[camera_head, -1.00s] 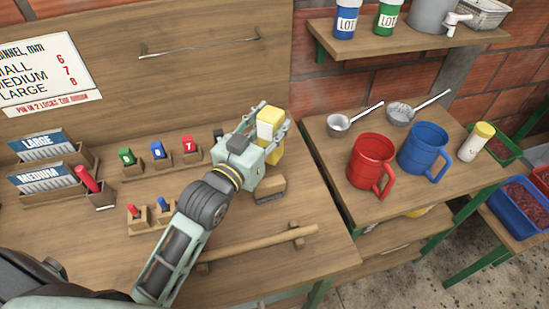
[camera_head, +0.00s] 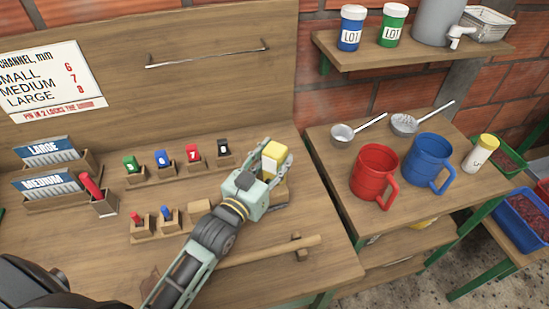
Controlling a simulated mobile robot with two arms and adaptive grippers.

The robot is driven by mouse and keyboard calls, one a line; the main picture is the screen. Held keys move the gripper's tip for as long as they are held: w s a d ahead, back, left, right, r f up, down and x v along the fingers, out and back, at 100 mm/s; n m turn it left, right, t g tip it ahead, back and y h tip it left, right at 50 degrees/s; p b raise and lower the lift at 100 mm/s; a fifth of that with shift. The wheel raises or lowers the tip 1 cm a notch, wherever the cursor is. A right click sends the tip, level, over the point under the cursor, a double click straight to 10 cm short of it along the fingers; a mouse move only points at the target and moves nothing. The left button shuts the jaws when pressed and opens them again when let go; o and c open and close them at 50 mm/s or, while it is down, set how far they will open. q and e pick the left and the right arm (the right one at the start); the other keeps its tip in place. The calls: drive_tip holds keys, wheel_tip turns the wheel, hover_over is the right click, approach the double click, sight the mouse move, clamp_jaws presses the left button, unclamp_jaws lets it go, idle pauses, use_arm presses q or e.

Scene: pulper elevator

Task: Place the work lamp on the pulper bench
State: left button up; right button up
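The work lamp (camera_head: 276,157), a yellow body with a white face, is between the fingers of my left gripper (camera_head: 273,168). The fingers lie against its two sides, and its lower part is partly hidden by them. The gripper is over the right part of the pulper bench (camera_head: 120,240), a wooden top with an upright back panel. I cannot tell whether the lamp's base touches the bench or a small wooden block there. My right gripper is not in view.
Small numbered blocks (camera_head: 193,154) stand in holders left of the lamp. A wooden bar (camera_head: 270,250) lies along the bench front. A side table to the right holds a red mug (camera_head: 374,172), a blue mug (camera_head: 427,160) and strainers.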

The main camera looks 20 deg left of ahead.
use_arm(q)
drive_tip(key=o, duration=0.4)
drive_tip(key=shift+c, duration=0.2)
drive_tip(key=shift+r, duration=0.2)
drive_tip(key=shift+s+a+f, duration=0.1)
drive_tip(key=shift+s+f, duration=0.05)
drive_tip(key=shift+s, duration=0.15)
drive_tip(key=s, duration=0.2)
drive_tip(key=s+b, duration=0.1)
drive_tip(key=s, duration=0.1)
drive_tip(key=s+a, duration=0.1)
drive_tip(key=s, duration=0.1)
drive_tip(key=shift+s+a, duration=0.15)
drive_tip(key=shift+s, duration=0.2)
